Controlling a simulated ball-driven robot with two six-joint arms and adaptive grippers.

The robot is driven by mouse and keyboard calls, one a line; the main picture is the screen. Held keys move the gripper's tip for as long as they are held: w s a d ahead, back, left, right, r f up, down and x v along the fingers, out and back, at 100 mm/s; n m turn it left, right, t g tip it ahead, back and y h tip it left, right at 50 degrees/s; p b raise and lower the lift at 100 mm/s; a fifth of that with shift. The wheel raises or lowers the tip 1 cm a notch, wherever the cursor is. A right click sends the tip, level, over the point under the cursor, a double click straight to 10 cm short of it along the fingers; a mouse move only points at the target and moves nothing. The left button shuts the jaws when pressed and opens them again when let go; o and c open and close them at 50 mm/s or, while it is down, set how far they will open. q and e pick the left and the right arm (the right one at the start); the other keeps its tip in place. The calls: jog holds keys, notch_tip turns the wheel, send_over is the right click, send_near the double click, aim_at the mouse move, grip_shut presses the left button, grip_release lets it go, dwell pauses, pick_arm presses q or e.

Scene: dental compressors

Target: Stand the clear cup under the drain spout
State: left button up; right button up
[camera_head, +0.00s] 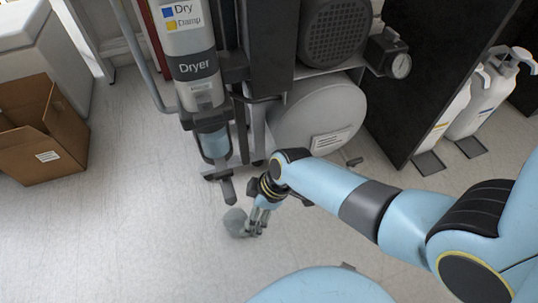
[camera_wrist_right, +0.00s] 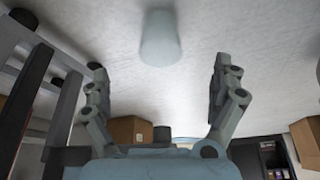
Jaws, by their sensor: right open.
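The clear cup (camera_head: 236,221), pale and frosted-looking, is on the floor in front of the dryer (camera_head: 197,68). It also shows in the right wrist view (camera_wrist_right: 160,38), beyond and between the spread fingers. I cannot tell for sure whether it is upright. My right gripper (camera_head: 257,222) is low beside the cup, on its right in the head view. In the right wrist view its fingers (camera_wrist_right: 160,72) are wide apart with nothing between them. A dark drain spout (camera_head: 228,189) sticks out below the dryer's clear bowl (camera_head: 215,143), a little behind the cup. My left gripper is not in view.
The compressor's grey tank (camera_head: 310,118) and its wheeled frame stand just behind my right gripper. An open cardboard box (camera_head: 40,135) is at the left. The floor left of the cup is clear.

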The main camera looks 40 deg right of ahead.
jog(key=s+d+r+m+t+h, duration=0.3)
jog(key=s+d+r+m+t, duration=0.15)
jog(key=s+d+r, duration=0.45)
jog(key=s+r+m+t, duration=0.1)
jog(key=s+r+m, duration=0.1)
jog(key=r, duration=0.5)
jog(key=s+r+m+t, duration=0.1)
jog(key=s+r+m, duration=0.1)
jog(key=r, duration=0.4)
jog(key=shift+s+r+m, duration=0.35)
jog(key=shift+s, duration=0.05)
jog(key=shift+f, duration=0.1)
